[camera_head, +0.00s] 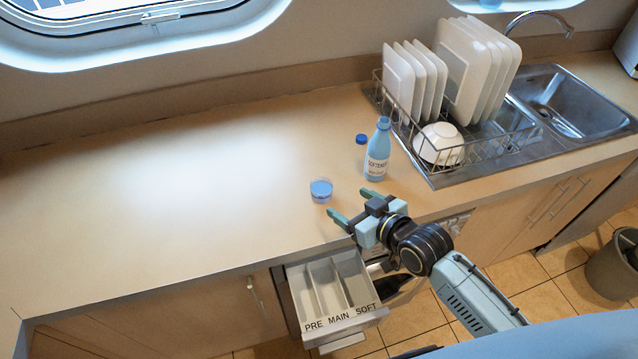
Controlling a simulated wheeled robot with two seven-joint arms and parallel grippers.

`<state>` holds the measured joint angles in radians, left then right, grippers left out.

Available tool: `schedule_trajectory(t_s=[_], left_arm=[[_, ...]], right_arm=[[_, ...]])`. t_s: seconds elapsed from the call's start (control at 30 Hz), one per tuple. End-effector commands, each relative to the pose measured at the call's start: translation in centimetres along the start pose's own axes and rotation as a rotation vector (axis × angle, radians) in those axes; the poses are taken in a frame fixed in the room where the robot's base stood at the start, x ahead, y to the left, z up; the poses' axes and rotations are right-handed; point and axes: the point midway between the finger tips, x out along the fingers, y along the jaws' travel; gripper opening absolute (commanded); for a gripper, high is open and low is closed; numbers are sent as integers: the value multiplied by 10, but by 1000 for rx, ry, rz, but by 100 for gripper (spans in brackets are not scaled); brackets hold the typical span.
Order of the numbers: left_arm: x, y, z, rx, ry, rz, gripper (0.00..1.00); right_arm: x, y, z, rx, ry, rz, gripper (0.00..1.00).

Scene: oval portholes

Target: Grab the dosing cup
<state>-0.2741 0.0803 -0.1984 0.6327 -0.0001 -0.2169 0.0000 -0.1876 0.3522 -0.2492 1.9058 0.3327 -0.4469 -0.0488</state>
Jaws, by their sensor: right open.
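The dosing cup (320,191) is a small clear cup with blue liquid in it, upright on the wooden counter. My right gripper (350,206) is open and empty at the counter's front edge, just to the right of the cup. Its fingers point left and away from me, one fingertip close to the cup but apparently apart from it. A blue softener bottle (377,153) stands upright behind the gripper, uncapped as far as I can tell. A blue cap (361,140) lies beside it. My left gripper does not show.
An open detergent drawer (328,290) marked PRE, MAIN and SOFT juts out below the counter. A dish rack (455,140) with plates and a bowl (439,144) stands by the sink (570,105). The left counter (150,190) is clear. A bin (614,268) stands at right.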

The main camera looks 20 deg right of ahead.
Motion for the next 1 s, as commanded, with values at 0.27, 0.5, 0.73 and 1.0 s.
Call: schedule_trajectory(t_s=[0.27, 0.5, 0.73, 1.0], left_arm=[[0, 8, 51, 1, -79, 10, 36], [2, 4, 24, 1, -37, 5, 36], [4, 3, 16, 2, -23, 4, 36], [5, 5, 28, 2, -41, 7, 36]], right_arm=[[49, 0, -1, 1, 2, 1, 74], [63, 0, 0, 0, 1, 0, 74], [93, 0, 3, 0, 2, 1, 74], [110, 0, 4, 0, 0, 1, 74]])
